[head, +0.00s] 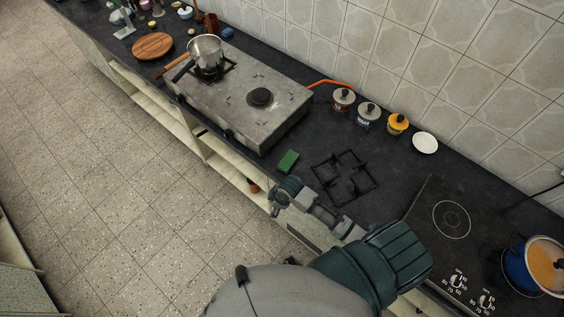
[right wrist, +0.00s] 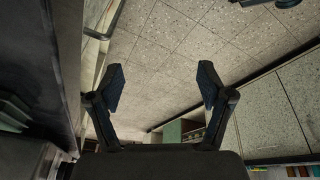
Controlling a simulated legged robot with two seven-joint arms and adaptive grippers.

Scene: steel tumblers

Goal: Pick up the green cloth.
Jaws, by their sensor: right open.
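A small, flat green block-like piece (head: 288,161), the only thing like the green cloth that I can make out, lies on the dark counter near its front edge in the head view. My right gripper (head: 277,203) is just in front of and below it in that view, beside the counter edge, apart from it. In the right wrist view my right gripper (right wrist: 161,88) has its two fingers wide apart, with only floor between them. A dull green shape at the left edge of that view may be the same piece; I cannot tell. My left gripper is not in view.
A black pan support (head: 343,177) lies right of the green piece. A steel stove (head: 240,95) with a pot (head: 206,52) stands behind it. Several jars, a white saucer (head: 424,143) and a blue pot (head: 535,265) are to the right. Open shelves run under the counter.

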